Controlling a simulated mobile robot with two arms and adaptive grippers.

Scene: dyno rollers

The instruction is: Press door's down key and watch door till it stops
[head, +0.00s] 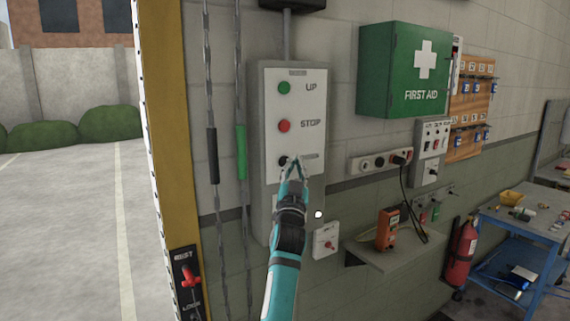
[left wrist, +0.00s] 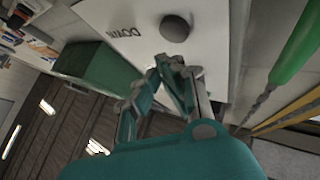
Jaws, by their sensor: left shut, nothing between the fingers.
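The door's control box (head: 258,120) is on the wall with a white plate. It has a green UP key (head: 284,87), a red STOP key (head: 284,126) and a black DOWN key (head: 283,161). My left gripper (head: 293,164) is shut and empty, its tips at the DOWN key's right edge in the head view. In the left wrist view the dark round DOWN key (left wrist: 175,28) stands just beyond the fingertips (left wrist: 170,62). I cannot tell whether they touch it. The doorway at left is open to a yard; no door panel shows there. My right gripper is out of view.
A yellow post (head: 172,120) edges the doorway, with chains beside the box and a red-handled lever (head: 190,276) low down. To the right are a green first aid box (head: 405,70), sockets (head: 380,161), a small shelf (head: 400,250), a fire extinguisher (head: 461,252) and a blue cart (head: 520,235).

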